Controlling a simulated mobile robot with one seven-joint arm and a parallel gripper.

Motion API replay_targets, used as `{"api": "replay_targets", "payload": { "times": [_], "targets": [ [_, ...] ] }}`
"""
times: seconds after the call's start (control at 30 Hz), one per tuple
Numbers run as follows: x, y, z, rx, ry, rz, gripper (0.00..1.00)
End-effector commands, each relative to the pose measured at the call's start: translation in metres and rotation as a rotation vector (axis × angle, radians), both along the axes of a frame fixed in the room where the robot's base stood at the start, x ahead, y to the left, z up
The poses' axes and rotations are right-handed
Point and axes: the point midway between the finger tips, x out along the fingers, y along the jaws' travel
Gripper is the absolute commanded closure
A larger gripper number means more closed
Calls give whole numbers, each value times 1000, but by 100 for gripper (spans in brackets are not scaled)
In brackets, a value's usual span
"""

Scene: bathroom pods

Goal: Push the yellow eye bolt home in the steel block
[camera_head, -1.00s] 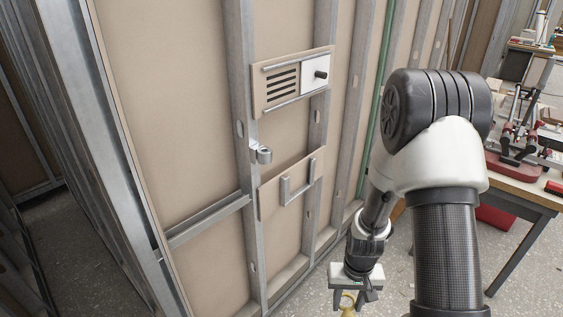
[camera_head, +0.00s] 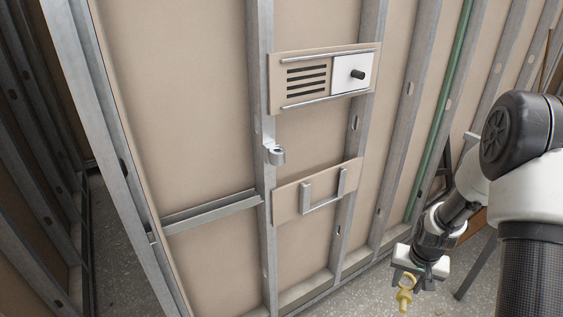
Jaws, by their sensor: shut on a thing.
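The yellow eye bolt (camera_head: 404,294) hangs below my gripper (camera_head: 417,279), at the lower right of the view. My gripper is shut on it; the fingertips are small and partly hidden at this distance. The steel block (camera_head: 275,154) is a small grey bracket with a round hole, fixed to a vertical metal stud left of the view's middle. The eye bolt is apart from the block, lower and to its right.
A panel with slots and a white plate with a black knob (camera_head: 357,74) is above the block. A green pipe (camera_head: 438,115) runs up the wall. Open floor lies below my gripper.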

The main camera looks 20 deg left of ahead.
Motion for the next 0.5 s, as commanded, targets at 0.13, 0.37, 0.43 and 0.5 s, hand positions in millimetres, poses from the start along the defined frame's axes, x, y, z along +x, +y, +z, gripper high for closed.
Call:
{"api": "replay_targets", "payload": {
  "times": [0.13,0.37,0.43,0.5],
  "targets": [
    [43,-5,13,-13,-110,-25,89],
    [80,-3,60,-32,-269,-20,89],
    [85,0,72,-35,-306,-13,89],
    [89,3,84,-38,-342,-4,89]
  ]
}}
